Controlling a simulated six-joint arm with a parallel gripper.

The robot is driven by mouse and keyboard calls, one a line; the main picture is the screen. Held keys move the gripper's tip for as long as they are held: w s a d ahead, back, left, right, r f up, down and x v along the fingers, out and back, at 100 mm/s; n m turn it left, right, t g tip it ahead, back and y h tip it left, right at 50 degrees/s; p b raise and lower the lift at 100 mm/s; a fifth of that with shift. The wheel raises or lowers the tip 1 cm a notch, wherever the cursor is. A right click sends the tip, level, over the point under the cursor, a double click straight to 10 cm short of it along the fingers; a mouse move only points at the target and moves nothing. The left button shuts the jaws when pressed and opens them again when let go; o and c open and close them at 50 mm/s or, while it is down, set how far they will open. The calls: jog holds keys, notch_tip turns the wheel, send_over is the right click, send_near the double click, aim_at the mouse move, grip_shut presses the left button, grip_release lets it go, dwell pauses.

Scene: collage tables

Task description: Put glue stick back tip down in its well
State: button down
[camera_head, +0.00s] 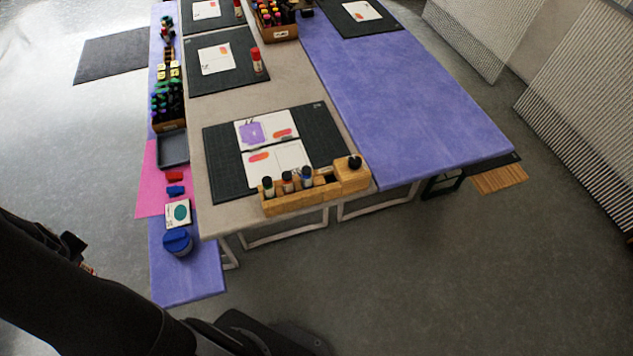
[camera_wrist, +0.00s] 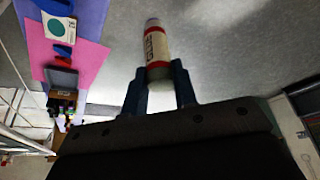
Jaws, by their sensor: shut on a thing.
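My gripper (camera_wrist: 158,78) shows in the wrist view, its two dark fingers shut on a glue stick (camera_wrist: 156,45). In the head view, a wooden holder (camera_head: 283,206) stands at the near edge of the grey table. Several capped sticks stand in it, with a dark gap to their right. My fingers are not visible in the head view.
A dark cutting mat (camera_head: 222,177) with picture cards lies behind the holder. A blue-lidded jar (camera_head: 177,242) stands on the purple side bench (camera_head: 190,286).

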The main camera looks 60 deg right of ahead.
dwell(0.3)
jog(key=s+d+r+m+h, duration=0.1)
jog(key=s+d+r+m, duration=0.25)
jog(key=d, duration=0.85)
jog(key=s+d+r+m+g+h, duration=0.1)
jog(key=s+d+r+m, duration=0.3)
jog(key=d, duration=0.7)
jog(key=s+d+r+m+h, duration=0.15)
jog(key=s+d, duration=0.35)
jog(key=d, duration=0.7)
jog(key=s+d+r+m+g, duration=0.1)
jog(key=s+d+r+m, duration=0.3)
jog(key=s, duration=0.7)
jog(key=s+d+r+m+g+h, duration=0.1)
jog(key=s+d+r+m+g, duration=0.1)
jog(key=s+d, duration=0.65)
jog(key=s+d+r+m+g, duration=0.1)
jog(key=s+d+r+m, duration=0.2)
jog(key=s, duration=1.1)
jog(key=shift+m, duration=0.3)
jog(key=shift+w+a+f, duration=0.15)
jog(key=shift+f, duration=1)
jog(key=shift+w+a+f, duration=0.15)
jog(key=shift+f, duration=1)
jog(key=shift+f, duration=0.2)
jog(key=shift+f, duration=1)
